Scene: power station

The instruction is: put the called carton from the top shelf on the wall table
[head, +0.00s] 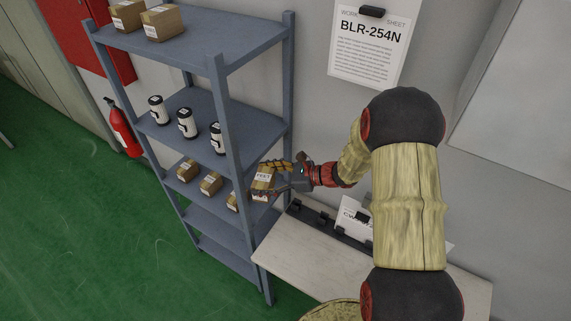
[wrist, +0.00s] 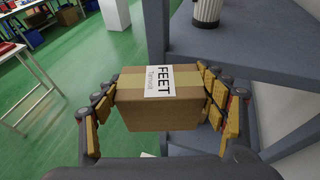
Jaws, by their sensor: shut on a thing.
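My gripper (head: 284,176) is shut on a brown carton (head: 263,178) in front of the blue-grey shelf rack (head: 228,130). In the wrist view the carton (wrist: 150,118) sits between both fingers (wrist: 160,105), with a white label reading "FEET". Two cartons (head: 161,22) stand on the top shelf (head: 200,42). Several smaller cartons (head: 210,183) stand on a lower shelf. The wall table (head: 308,262) is below and right of my gripper. A sheet on the wall (head: 368,45) reads "BLR-254N".
White and black canisters (head: 187,123) stand on the middle shelf. A black rail (head: 330,224) and papers (head: 355,218) are at the table's back. The table's front left part is bare. A red extinguisher (head: 122,128) hangs left of the rack.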

